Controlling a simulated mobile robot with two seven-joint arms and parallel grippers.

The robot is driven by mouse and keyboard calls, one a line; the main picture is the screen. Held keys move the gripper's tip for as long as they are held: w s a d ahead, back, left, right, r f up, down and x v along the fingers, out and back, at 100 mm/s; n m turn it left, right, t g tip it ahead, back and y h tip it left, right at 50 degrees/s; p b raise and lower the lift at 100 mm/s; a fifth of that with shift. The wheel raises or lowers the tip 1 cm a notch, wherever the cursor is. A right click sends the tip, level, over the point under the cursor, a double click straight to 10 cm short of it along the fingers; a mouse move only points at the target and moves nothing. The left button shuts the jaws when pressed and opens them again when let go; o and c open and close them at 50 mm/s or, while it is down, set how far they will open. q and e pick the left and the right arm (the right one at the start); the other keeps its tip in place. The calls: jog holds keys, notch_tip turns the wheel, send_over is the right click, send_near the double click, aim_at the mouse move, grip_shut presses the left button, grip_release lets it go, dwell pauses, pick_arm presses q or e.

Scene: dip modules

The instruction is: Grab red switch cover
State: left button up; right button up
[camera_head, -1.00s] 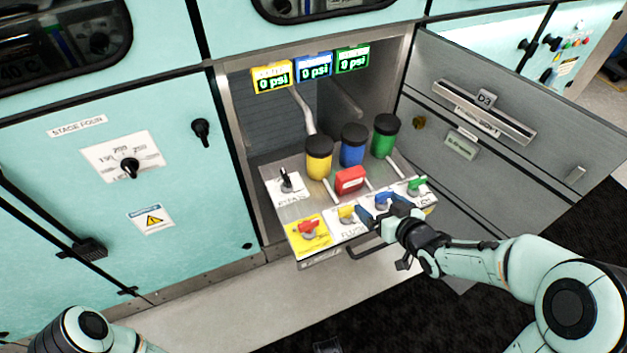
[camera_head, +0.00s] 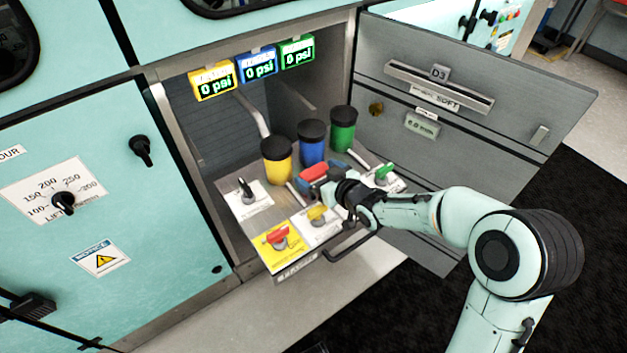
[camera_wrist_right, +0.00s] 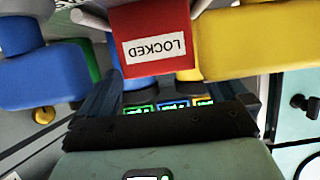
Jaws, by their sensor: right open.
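The red switch cover (camera_head: 313,172) stands on the pulled-out panel (camera_head: 243,218), in front of the yellow, blue and green canisters. In the right wrist view the cover (camera_wrist_right: 153,40) appears upside down with a white LOCKED label. My right gripper (camera_head: 325,184) is open, its blue fingertips close to the cover and partly hiding it. The fingers show on either side below the cover in the wrist view; I cannot tell whether they touch it. My left gripper is out of view.
Yellow (camera_head: 277,163), blue (camera_head: 312,145) and green (camera_head: 343,130) canisters stand close behind the cover. A black toggle (camera_head: 246,190), red handle (camera_head: 277,236), yellow handle (camera_head: 318,213) and green handle (camera_head: 384,172) surround it. An open drawer-fronted door (camera_head: 470,110) stands at the right.

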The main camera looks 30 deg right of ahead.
jog(key=shift+x, duration=0.9)
jog(key=shift+w+f+b, duration=0.3)
jog(key=shift+w+b, duration=0.05)
jog(key=shift+w, duration=0.05)
jog(key=shift+r, duration=0.1)
jog(key=c, duration=0.8)
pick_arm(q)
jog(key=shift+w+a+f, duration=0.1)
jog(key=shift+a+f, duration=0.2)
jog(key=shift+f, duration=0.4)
pick_arm(e)
jog(key=shift+c, duration=0.2)
